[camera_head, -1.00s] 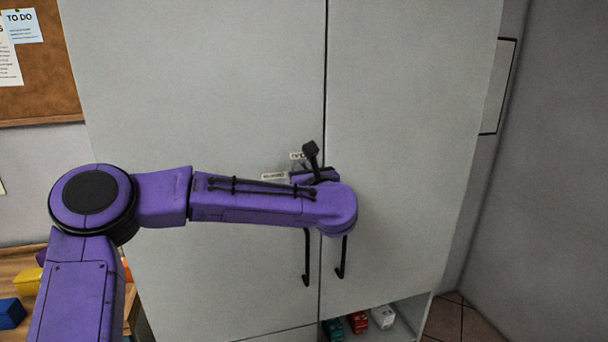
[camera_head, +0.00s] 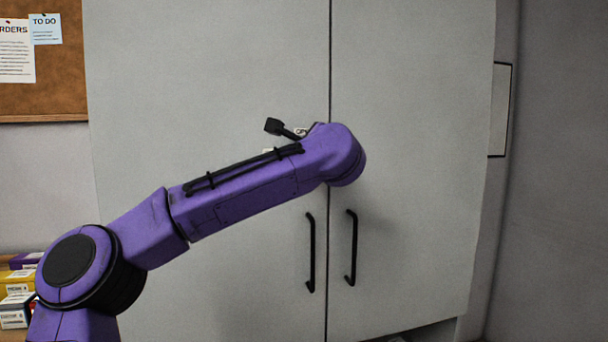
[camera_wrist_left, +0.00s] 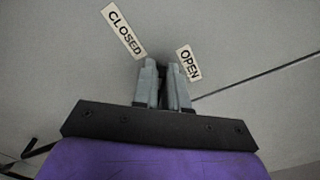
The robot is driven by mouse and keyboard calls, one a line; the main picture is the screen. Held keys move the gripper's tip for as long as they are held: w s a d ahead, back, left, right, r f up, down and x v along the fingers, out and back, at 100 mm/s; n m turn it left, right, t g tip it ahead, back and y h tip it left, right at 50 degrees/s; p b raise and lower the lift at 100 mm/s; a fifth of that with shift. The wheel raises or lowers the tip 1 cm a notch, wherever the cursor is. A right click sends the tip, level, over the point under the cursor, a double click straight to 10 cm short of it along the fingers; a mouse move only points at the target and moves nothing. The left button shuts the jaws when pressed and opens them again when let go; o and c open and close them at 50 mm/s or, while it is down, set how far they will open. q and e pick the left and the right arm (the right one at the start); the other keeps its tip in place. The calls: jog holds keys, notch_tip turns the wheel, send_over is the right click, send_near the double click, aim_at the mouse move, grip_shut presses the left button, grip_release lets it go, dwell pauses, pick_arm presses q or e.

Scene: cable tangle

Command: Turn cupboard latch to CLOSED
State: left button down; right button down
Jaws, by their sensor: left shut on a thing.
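The pale grey cupboard (camera_head: 420,120) fills most of the head view, with a dark seam between its two doors. In the left wrist view, the CLOSED label (camera_wrist_left: 124,32) is at upper left and the OPEN label (camera_wrist_left: 189,62) is right of the fingers. My left gripper (camera_wrist_left: 167,66) is shut on the dark latch (camera_wrist_left: 163,70), of which only a sliver shows between the fingers. The latch's exact angle cannot be told. In the head view my purple wrist hides the gripper and latch; parts of small labels (camera_head: 301,131) show beside it. My right gripper is not in view.
Two black door handles, left (camera_head: 311,252) and right (camera_head: 351,248), hang below my wrist. A cork board (camera_head: 50,90) with papers is at left. Several coloured boxes (camera_head: 18,285) stand at lower left. A grey wall is at right.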

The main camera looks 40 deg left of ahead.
pick_arm(q)
jog(key=shift+s+a+f+n+b, duration=0.1)
jog(key=shift+f+n+b, duration=0.15)
jog(key=shift+n+b, duration=1.1)
jog(key=shift+f+n+b, duration=0.25)
jog(key=shift+n+b, duration=1)
jog(key=shift+b, duration=0.25)
jog(key=shift+s+a+f+n+b, duration=0.1)
jog(key=shift+f+n+b, duration=0.15)
jog(key=shift+n+b, duration=1.1)
jog(key=c, duration=1.2)
grip_release()
jog(key=shift+o, duration=0.2)
jog(key=shift+d, duration=0.1)
jog(key=b+v, duration=0.2)
jog(key=v, duration=0.8)
jog(key=shift+s+d, duration=0.15)
jog(key=shift+s, duration=0.05)
